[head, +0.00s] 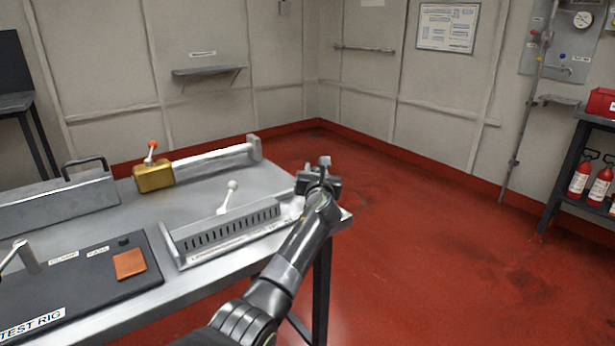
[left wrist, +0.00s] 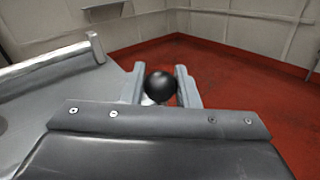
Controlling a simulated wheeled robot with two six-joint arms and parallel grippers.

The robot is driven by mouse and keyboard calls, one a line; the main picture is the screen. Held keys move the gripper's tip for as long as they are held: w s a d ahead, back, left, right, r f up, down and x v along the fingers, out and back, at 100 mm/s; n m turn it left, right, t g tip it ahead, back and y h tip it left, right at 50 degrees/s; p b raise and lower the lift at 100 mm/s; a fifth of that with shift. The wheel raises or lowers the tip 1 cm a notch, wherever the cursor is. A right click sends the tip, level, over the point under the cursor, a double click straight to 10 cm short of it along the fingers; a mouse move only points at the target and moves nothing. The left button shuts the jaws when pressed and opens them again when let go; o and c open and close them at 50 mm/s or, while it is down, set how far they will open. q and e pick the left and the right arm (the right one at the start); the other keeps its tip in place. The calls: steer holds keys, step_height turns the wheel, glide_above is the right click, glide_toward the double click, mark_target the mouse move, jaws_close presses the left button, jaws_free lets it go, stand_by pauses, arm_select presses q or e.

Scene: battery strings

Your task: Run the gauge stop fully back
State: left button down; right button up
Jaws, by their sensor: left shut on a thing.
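My left gripper (head: 320,168) is at the right end of the table. In the left wrist view its two fingers (left wrist: 161,88) stand either side of a black ball knob (left wrist: 160,86), shut on it. What the knob belongs to is hidden. A brass-coloured block (head: 154,177) with a red-knobbed lever sits near the left end of a pale rail (head: 212,160). The rail's end post (head: 254,148) also shows in the left wrist view (left wrist: 96,47). No part is clearly marked as the gauge stop. My right gripper is not in view.
A grey slotted rack (head: 232,232) with a white-knobbed lever (head: 229,192) lies just left of my left gripper. A dark test rig board (head: 90,290) carries an orange square (head: 130,264). A handled metal case (head: 60,203) stands at the left. Open red floor lies to the right.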

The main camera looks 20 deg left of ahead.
arm_select(q)
steer(key=shift+w+d, duration=0.15)
steer(key=shift+w, duration=0.05)
steer(key=shift+r, duration=0.1)
steer(key=c, duration=1.5)
jaws_free()
steer(key=o, duration=0.4)
steer(key=shift+d, duration=0.1)
